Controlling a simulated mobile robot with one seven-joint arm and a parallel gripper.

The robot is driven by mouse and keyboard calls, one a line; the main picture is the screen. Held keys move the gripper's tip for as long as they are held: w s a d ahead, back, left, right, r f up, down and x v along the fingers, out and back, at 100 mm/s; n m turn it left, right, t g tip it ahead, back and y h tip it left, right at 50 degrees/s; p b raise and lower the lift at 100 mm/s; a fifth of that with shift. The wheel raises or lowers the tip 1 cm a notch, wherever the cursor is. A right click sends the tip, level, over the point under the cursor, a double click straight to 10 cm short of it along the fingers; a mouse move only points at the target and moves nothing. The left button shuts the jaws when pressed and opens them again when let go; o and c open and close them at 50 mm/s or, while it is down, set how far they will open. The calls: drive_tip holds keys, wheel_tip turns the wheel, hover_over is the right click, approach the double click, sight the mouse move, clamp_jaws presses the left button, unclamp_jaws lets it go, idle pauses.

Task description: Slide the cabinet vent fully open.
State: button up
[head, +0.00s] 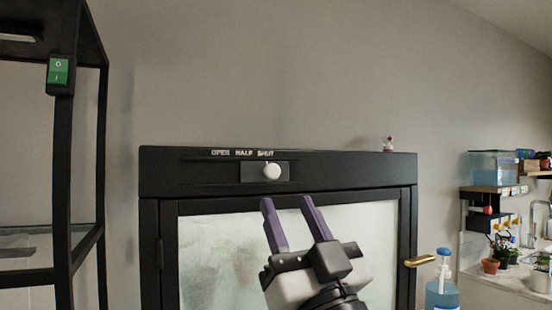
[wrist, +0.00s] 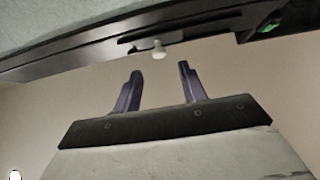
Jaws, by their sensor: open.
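The cabinet vent is a dark slider plate (head: 253,172) with a round white knob (head: 271,171) on the cabinet's black top rail (head: 340,172). Labels OPEN, HALF and SHUT (head: 242,153) run left to right above it. The knob stands at the right, below SHUT. In the wrist view the knob (wrist: 159,50) shows beyond the fingertips, near the gap between them. My gripper (head: 286,201) is open and empty, in front of the glass door and a little below the knob in the head view. Its purple fingers also show in the wrist view (wrist: 160,75).
A black shelf frame (head: 65,180) with a green switch (head: 59,71) stands at the left. A small figurine (head: 389,143) sits on the cabinet top. A brass handle (head: 419,261) and a pump bottle (head: 442,285) are at the right. The wall above is clear.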

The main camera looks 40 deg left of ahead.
sight(274, 173)
drive_tip(key=p+x, duration=0.2)
drive_tip(key=x, duration=0.4)
drive_tip(key=shift+w+a+r, duration=0.15)
drive_tip(key=shift+a+r, duration=0.15)
clamp_jaws()
